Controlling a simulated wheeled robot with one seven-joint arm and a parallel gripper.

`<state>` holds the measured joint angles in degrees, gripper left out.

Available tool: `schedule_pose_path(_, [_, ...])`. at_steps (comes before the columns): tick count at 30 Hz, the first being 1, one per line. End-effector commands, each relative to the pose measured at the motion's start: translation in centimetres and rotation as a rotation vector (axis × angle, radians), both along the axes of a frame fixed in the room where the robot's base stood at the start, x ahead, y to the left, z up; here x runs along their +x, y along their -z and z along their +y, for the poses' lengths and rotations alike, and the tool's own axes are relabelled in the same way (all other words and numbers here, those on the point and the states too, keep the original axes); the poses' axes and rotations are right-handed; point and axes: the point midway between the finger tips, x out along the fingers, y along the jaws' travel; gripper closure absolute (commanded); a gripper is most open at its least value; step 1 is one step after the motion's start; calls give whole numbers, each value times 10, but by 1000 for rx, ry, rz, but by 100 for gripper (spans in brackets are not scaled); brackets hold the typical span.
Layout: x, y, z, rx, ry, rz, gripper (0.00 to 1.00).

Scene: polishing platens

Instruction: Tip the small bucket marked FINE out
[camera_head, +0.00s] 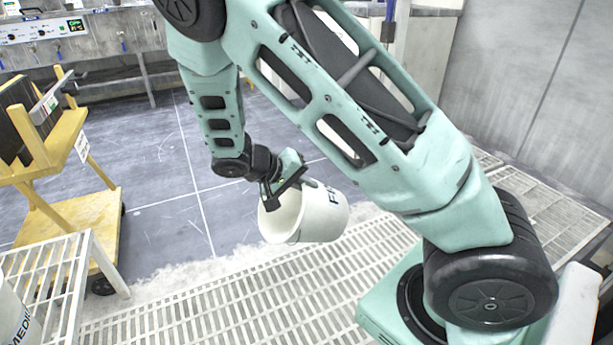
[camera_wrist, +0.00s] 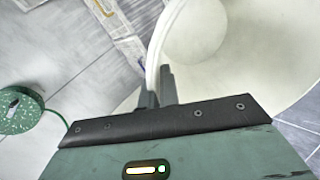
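The small white bucket (camera_head: 322,215) hangs in the air in the head view, lying on its side with its mouth toward the left and slightly down. Dark letters beginning with F show on its upper side; my arm hides the rest. My gripper (camera_head: 276,195) is shut on the bucket's rim. In the wrist view the fingers (camera_wrist: 157,88) pinch the rim, and the bucket's pale inside (camera_wrist: 245,60) opens to the right. I see no liquid pouring from the mouth, and cannot tell whether a pale layer remains inside.
A pale floor grating (camera_head: 235,300) lies below the bucket, with a whitish uneven strip along its far edge. A bucket marked MEDI… (camera_head: 14,318) stands on a white slatted rack (camera_head: 75,265) at left. A yellow cart (camera_head: 75,215) is behind it. Blue-grey floor is clear beyond.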

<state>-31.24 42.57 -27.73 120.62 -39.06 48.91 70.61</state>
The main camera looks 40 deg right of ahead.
Motion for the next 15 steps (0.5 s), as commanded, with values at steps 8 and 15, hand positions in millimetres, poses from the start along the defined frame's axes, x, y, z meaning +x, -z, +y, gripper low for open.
schedule_pose_path(8, [-1, -27, -2, 318, 8, -97, 100])
schedule_pose_path(15, [-1, -37, -2, 529, 8, -157, 100])
